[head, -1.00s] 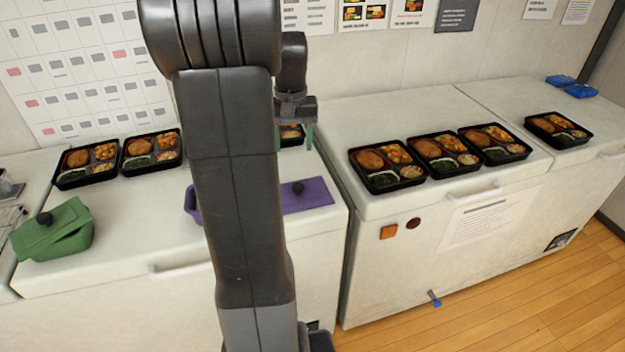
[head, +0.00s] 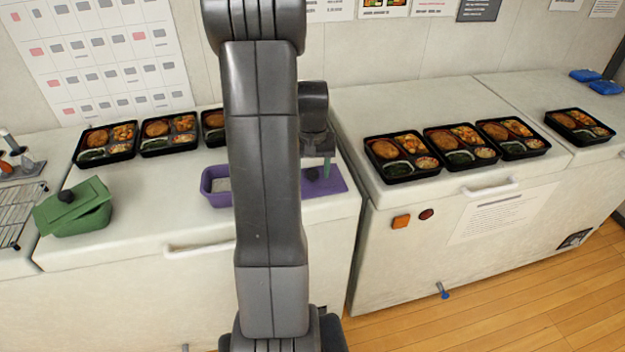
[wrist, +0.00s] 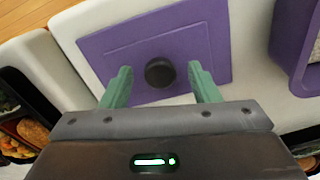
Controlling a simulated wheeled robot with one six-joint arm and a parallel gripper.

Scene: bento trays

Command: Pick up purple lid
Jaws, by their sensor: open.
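The purple lid (wrist: 208,42) lies flat on the white freezer top, with a round dark knob (wrist: 159,72) at its middle. In the head view the lid (head: 338,182) shows to the right of my arm, partly hidden by it. My gripper (wrist: 161,82) is open above the lid, its two green fingers on either side of the knob and apart from it. In the head view my gripper (head: 318,168) is over the knob. I cannot tell the exact height of the fingertips above the lid.
A purple container (head: 212,188) stands left of the lid, partly behind my arm. A green container (head: 85,222) with a tilted green lid (head: 72,203) is farther left. Bento trays (head: 108,158) line the back, and more (head: 402,172) sit on the right freezer.

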